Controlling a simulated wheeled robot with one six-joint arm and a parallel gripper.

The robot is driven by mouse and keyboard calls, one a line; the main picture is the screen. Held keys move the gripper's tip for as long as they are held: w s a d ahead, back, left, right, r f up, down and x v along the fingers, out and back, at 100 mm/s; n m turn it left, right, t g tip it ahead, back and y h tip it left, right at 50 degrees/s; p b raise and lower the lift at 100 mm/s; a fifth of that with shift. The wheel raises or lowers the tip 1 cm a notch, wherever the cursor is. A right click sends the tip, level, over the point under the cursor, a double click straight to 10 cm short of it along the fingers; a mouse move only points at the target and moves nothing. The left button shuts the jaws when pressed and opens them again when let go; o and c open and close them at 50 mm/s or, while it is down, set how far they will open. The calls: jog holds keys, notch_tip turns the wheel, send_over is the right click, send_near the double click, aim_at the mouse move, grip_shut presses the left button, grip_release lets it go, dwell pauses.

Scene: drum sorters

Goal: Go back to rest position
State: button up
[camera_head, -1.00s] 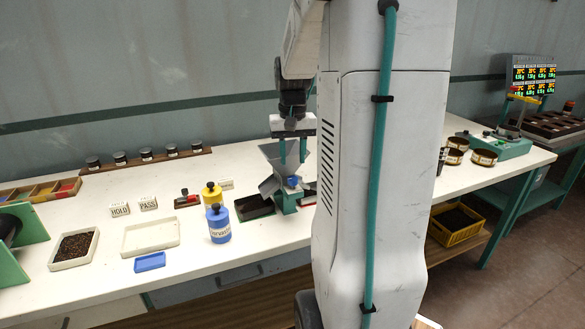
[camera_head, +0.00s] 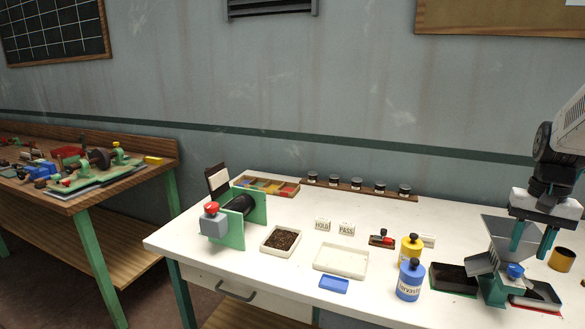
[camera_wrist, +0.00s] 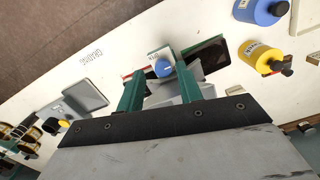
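My gripper (camera_head: 532,242) is at the right of the head view, above the white bench (camera_head: 225,280). Its two green fingers are spread apart with nothing held between them. A grey-and-green hopper machine (camera_head: 490,268) with a blue knob (camera_head: 515,270) stands just below and beside the fingers. In the wrist view my open gripper (camera_wrist: 160,82) shows over the same machine, with the blue knob (camera_wrist: 163,68) between and beyond the fingertips. I cannot tell whether a finger touches the hopper. Part of the machine is hidden by the fingers.
Dark trays (camera_head: 453,278) flank the machine. A yellow bottle (camera_head: 411,250) and a blue bottle (camera_head: 410,282) stand to its left. Farther left are an empty white tray (camera_head: 341,262), a seed tray (camera_head: 281,241) and a green drum sorter (camera_head: 235,220). Open room is above the bench.

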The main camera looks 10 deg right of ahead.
jog(key=s+a+r+n, duration=0.1)
jog(key=s+a+n, duration=0.2)
jog(key=a, duration=0.7)
jog(key=s+a+r+n+t, duration=0.1)
jog(key=s+a+n, duration=0.2)
jog(key=a, duration=0.7)
jog(key=s+a+r+n+t, duration=0.1)
jog(key=s+a+n, duration=0.1)
jog(key=s+a, duration=0.4)
jog(key=a, duration=0.3)
jog(key=shift+a+n+h, duration=0.3)
jog(key=shift+a+n, duration=0.1)
jog(key=shift+s, duration=0.1)
